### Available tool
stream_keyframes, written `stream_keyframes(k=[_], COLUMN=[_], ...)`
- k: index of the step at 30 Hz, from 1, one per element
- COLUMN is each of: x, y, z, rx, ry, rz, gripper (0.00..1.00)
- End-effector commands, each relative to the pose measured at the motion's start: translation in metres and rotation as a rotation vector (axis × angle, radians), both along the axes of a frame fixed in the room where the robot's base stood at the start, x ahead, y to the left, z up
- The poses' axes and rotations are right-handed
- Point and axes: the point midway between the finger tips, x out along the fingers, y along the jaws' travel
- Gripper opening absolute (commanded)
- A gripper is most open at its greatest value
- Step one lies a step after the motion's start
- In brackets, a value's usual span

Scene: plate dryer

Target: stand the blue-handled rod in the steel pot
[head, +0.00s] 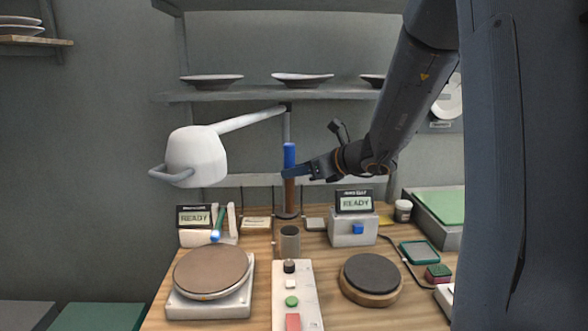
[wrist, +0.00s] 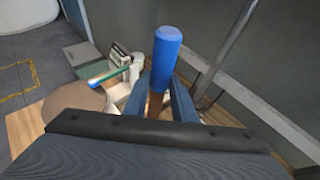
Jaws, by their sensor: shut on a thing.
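The rod has a blue handle (head: 290,156) and a brown shaft (head: 290,194). It hangs upright in the head view. My gripper (head: 290,172) is shut on it at the lower part of the handle. In the wrist view the blue handle (wrist: 166,58) stands up between the two fingers (wrist: 160,95). The steel pot (head: 290,244), a small grey cylinder, stands on the wooden table below the rod in the head view. The rod's lower end shows above the pot's rim in the picture. How far apart they are in depth I cannot tell.
A white lamp (head: 195,155) on a thin post reaches left behind the rod. Two READY display boxes (head: 194,217) (head: 352,229) flank the pot. A button panel (head: 292,308) lies in front of it. Round plates (head: 211,270) (head: 372,275) stand on either side.

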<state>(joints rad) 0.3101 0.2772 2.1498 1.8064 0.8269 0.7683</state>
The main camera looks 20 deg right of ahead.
Motion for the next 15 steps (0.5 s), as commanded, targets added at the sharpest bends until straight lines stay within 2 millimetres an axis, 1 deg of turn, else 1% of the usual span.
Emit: stream_keyframes(k=[1,15], x=[0.0,0.001], y=[0.0,0.002], z=[-0.006,-0.04], rx=[0.001,0.0], ry=[0.001,0.0], rz=[0.001,0.003], gripper=[0.0,0.0])
